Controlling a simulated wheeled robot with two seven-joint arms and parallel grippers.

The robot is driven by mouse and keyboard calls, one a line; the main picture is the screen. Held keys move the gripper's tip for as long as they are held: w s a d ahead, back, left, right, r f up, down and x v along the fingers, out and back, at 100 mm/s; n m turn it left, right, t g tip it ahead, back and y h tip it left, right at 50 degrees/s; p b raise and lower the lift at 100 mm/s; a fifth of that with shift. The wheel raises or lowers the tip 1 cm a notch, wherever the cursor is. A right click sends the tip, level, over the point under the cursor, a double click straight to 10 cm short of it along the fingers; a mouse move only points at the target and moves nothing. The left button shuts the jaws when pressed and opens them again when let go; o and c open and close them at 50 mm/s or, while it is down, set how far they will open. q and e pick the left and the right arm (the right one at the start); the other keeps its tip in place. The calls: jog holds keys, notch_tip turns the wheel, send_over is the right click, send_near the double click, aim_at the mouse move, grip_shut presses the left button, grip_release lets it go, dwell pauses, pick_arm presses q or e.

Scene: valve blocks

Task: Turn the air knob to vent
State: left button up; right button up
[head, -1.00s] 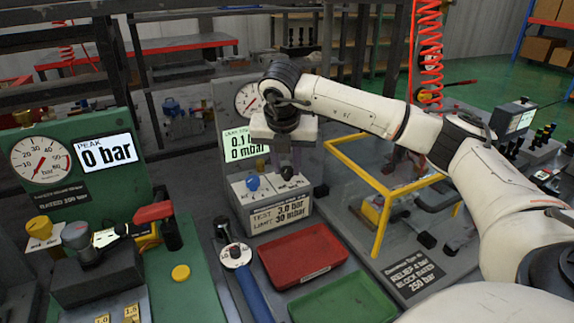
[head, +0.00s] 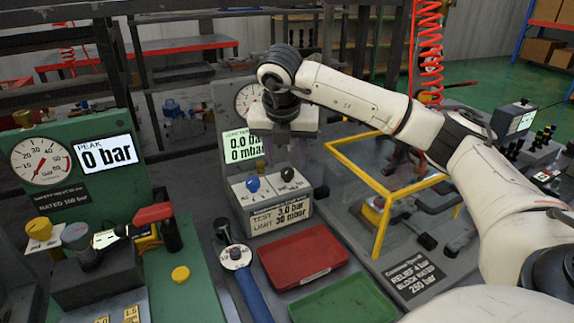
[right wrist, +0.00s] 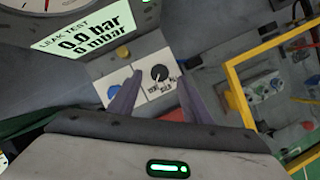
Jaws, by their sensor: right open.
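The black knob (head: 288,174) sits on the sloped white top of the grey leak-test box, right of a blue knob (head: 253,183). In the right wrist view the black knob (right wrist: 160,73) has a plate reading VENT, another word and FILL; its pale mark appears to point down-left, towards VENT. The display (right wrist: 88,34) reads 0.0 bar and 0 mbar. My right gripper (head: 290,155) is open and empty above the black knob, apart from it. Its fingers (right wrist: 157,85) straddle the knob in the wrist view. My left gripper is not in view.
A red tray (head: 303,256) and a green tray (head: 345,300) lie in front of the box. A yellow frame (head: 380,222) stands to the right. A green gauge station (head: 60,170) stands at left. A blue-handled tool (head: 250,290) lies between.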

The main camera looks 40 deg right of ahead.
jog(key=v, duration=0.7)
jog(key=shift+s+a, duration=0.1)
jog(key=shift+s, duration=0.05)
dwell(0.3)
